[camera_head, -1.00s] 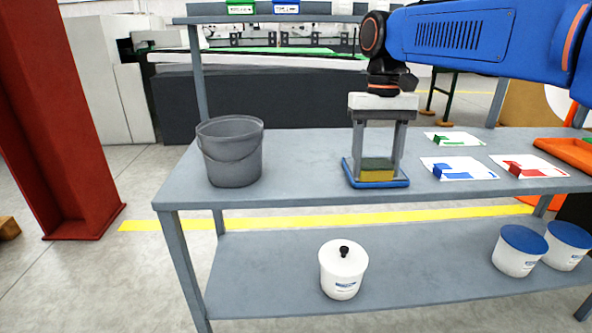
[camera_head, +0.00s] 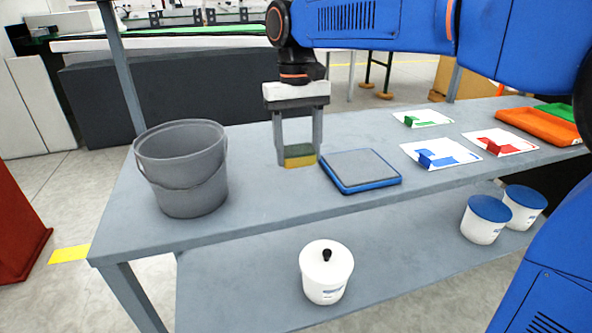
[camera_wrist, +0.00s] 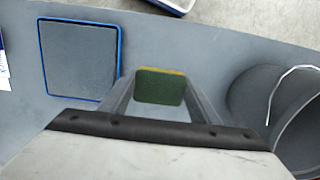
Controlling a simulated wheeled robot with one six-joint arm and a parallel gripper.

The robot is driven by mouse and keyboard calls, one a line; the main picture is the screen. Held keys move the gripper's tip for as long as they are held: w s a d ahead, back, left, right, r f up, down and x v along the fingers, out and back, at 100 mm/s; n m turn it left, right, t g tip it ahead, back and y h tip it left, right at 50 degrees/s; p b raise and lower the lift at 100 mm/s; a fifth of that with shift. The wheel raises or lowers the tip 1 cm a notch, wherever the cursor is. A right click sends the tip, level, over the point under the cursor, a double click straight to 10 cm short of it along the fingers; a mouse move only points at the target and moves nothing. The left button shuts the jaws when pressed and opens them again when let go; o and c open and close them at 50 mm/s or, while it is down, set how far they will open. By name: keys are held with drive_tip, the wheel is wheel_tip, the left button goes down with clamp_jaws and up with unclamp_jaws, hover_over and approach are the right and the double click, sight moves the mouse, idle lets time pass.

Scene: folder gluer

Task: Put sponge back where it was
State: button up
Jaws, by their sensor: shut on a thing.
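The sponge (camera_head: 299,157), yellow below with a green top, is between the fingers of my gripper (camera_head: 299,160), which is shut on it. In the wrist view the sponge (camera_wrist: 160,87) shows its green face between the two fingers. In the head view it is at or just above the table top; I cannot tell whether it touches. A blue-rimmed tray with a grey pad (camera_head: 360,169) lies just right of the gripper, with nothing on it. It also shows at the left of the wrist view (camera_wrist: 80,60).
A grey bucket (camera_head: 182,170) stands left of the gripper. White cards with green, blue (camera_head: 440,154) and red pieces lie to the right, beside an orange tray (camera_head: 540,127).

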sight(299, 183)
drive_tip(key=shift+f, duration=2.65)
drive_tip(key=shift+f, duration=0.15)
drive_tip(key=o, duration=1.2)
drive_tip(key=r, duration=0.4)
drive_tip(key=w+r, duration=0.1)
drive_tip(key=r, duration=0.7)
drive_tip(key=shift+w+a+r, duration=0.15)
drive_tip(key=shift+w, duration=0.1)
drive_tip(key=s+d+f+m+t, duration=0.1)
drive_tip(key=s+d+f, duration=0.35)
drive_tip(key=d, duration=0.35)
drive_tip(key=s+d+f+m+t+y, duration=0.1)
drive_tip(key=s+d+f+t, duration=0.1)
drive_tip(key=s+d+f, duration=0.35)
drive_tip(key=s+d+f+t, duration=0.1)
drive_tip(key=s+d+f, duration=0.3)
drive_tip(key=d, duration=0.5)
drive_tip(key=s+d+f, duration=0.1)
drive_tip(key=s+f, duration=0.1)
drive_tip(key=s+d+f+t, duration=0.1)
drive_tip(key=s+d+f, duration=0.1)
drive_tip(key=s+f, duration=0.1)
drive_tip(key=s+d+f+m+t, duration=0.1)
drive_tip(key=s+d+f, duration=0.1)
drive_tip(key=s+f, duration=0.1)
drive_tip(key=shift+h, duration=0.3)
drive_tip(key=shift+a+r, duration=0.1)
